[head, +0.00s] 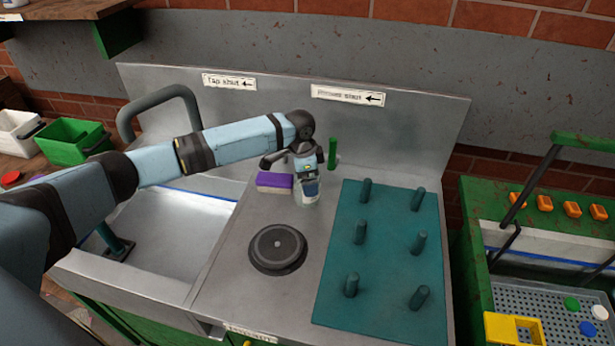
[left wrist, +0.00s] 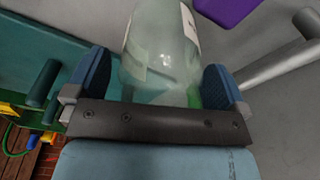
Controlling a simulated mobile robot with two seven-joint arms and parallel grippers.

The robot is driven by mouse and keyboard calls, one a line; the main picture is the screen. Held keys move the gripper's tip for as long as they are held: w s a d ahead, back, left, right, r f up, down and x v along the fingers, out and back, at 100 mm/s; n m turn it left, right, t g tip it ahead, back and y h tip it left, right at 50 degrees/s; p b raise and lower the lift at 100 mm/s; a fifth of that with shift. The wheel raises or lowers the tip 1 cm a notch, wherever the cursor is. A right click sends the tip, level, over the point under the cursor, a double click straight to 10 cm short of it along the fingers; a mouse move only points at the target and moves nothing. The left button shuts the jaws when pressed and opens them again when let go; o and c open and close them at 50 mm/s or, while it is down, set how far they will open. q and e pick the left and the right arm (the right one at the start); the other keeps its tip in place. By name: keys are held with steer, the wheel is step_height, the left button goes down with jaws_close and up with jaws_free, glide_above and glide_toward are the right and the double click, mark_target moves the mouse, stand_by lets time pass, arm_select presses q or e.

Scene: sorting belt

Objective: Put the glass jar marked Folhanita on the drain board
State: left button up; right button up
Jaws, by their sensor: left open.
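A pale, translucent glass jar (head: 300,197) stands on the steel counter, left of the drain board. In the left wrist view the glass jar (left wrist: 160,50) is between my fingers; part of a white label shows at its right edge, but I cannot read the name. My left gripper (head: 308,187) is at the jar from above and behind, and hides much of it. In the left wrist view my left gripper (left wrist: 155,80) is open, one blue finger on each side of the jar. The teal drain board (head: 385,235) with several upright pegs is clear. My right gripper is out of view.
A purple and pale sponge (head: 274,182) lies close left of the jar. A round dark disc (head: 277,248) is in front of it, and a green lever (head: 332,153) stands behind. The sink (head: 175,230) is at left, a green-framed station (head: 540,230) at right.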

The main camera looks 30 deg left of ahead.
arm_select(q)
step_height(320, 180, up, 12)
steer(key=a, duration=0.1)
steer(key=shift+s, duration=0.45)
steer(key=shift+a+f, duration=0.1)
steer(key=shift+f, duration=0.05)
